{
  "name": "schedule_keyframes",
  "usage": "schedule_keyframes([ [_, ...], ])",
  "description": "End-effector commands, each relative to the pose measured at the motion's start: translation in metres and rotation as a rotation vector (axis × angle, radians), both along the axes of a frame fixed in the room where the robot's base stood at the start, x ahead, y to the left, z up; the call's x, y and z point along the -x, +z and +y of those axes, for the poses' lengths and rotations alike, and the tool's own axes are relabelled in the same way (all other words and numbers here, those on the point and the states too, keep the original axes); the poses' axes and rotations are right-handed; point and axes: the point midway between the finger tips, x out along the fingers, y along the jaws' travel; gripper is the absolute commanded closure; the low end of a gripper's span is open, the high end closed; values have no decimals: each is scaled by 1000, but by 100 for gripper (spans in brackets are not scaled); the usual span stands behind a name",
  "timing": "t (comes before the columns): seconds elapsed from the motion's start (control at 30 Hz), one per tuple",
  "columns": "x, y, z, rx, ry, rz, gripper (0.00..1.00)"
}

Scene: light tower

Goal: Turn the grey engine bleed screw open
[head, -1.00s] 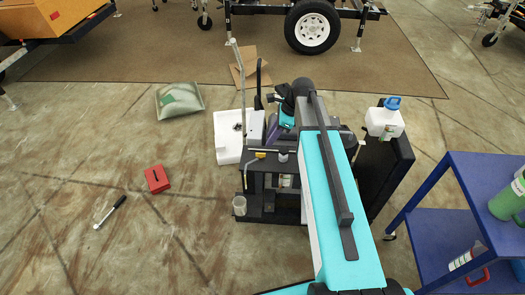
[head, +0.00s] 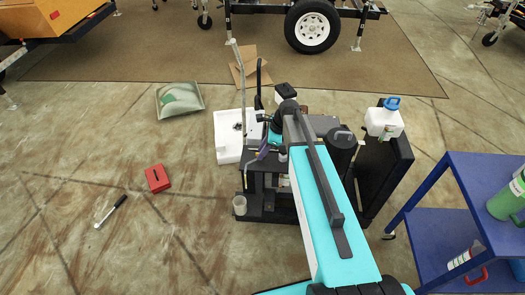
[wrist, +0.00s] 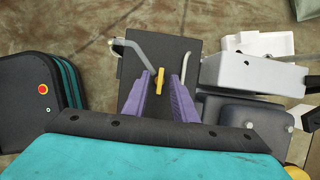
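In the wrist view, my gripper (wrist: 162,76) has two purple fingers with a gap between them. A small yellow T-shaped handle (wrist: 158,76) shows in that gap near the fingertips. I cannot tell whether the fingers touch it. A grey bent rod (wrist: 138,50) runs from the upper left towards the handle. In the head view, my gripper (head: 262,151) points down at the left side of the dark engine unit (head: 262,203), and my arm covers much of that unit. I cannot pick out the grey bleed screw for certain in either view.
A white tray (head: 226,152) lies left of the unit, with an upright grey pole beside it. A white jug with a blue cap (head: 384,121) stands right of my arm. A blue cart (head: 490,175) is at the right.

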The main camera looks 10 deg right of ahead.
Motion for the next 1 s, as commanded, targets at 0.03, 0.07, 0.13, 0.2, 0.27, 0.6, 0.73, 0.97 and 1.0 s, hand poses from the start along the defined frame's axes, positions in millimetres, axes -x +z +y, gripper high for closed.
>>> schedule_keyframes([
  [0.03, 0, 0, 0, 0, 0, 0, 75],
  [0.07, 0, 0, 0, 0, 0, 0, 75],
  [0.13, 0, 0, 0, 0, 0, 0, 75],
  [0.2, 0, 0, 0, 0, 0, 0, 75],
  [0.27, 0, 0, 0, 0, 0, 0, 80],
  [0.6, 0, 0, 0, 0, 2, 0, 100],
  [0.73, 0, 0, 0, 0, 14, 0, 100],
  [0.97, -2, 1, 0, 0, 83, 1, 100],
  [1.0, -2, 1, 0, 0, 103, 1, 100],
])
